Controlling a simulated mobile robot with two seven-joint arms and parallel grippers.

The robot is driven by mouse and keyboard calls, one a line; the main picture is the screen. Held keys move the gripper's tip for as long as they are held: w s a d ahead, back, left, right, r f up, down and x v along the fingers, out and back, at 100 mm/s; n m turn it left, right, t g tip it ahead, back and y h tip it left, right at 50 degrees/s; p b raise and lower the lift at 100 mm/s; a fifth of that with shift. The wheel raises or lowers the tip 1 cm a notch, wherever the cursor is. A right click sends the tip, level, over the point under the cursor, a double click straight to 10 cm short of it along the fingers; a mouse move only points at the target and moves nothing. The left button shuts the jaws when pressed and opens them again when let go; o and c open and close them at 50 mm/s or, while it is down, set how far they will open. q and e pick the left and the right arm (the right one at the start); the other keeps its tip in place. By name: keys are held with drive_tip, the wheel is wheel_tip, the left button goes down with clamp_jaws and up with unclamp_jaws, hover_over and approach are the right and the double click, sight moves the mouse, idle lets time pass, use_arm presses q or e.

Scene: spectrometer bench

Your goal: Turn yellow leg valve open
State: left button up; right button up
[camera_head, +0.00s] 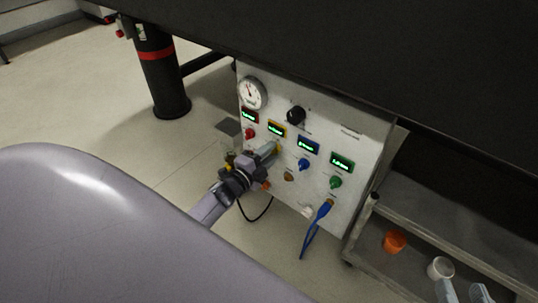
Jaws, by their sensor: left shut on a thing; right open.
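A white control panel (372,136) under the dark bench carries a row of small coloured knobs, each below a display framed in its colour. The yellow-framed display (277,129) is second from the left. My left gripper (270,150) is at the yellow valve (277,149) just below that display, shut on it. The fingers hide most of the valve, so its angle cannot be told. My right gripper (465,291) is at the bottom right edge, fingers apart and empty, away from the panel.
Red (250,133), blue (303,165) and green (335,183) knobs sit close beside the yellow one. A gauge (252,92) and black knob (296,116) are above. A shelf at right holds an orange cup (394,241) and white cup (440,268).

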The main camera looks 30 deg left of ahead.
use_arm(q)
drive_tip(key=shift+m, duration=0.3)
drive_tip(key=o, duration=1.1)
drive_tip(key=shift+c, duration=0.2)
use_arm(e)
drive_tip(key=shift+f, duration=0.1)
use_arm(q)
drive_tip(key=shift+s, duration=0.15)
use_arm(e)
drive_tip(key=shift+s, duration=0.1)
use_arm(q)
drive_tip(key=s+p, duration=0.2)
drive_tip(key=s, duration=0.5)
drive_tip(key=shift+a+p, duration=0.3)
drive_tip(key=shift+p, duration=0.05)
use_arm(e)
drive_tip(key=shift+w+a+f+m+g, duration=0.2)
drive_tip(key=shift+w+a+m+g, duration=0.15)
drive_tip(key=shift+a+m+g, duration=0.3)
drive_tip(key=shift+r, duration=0.1)
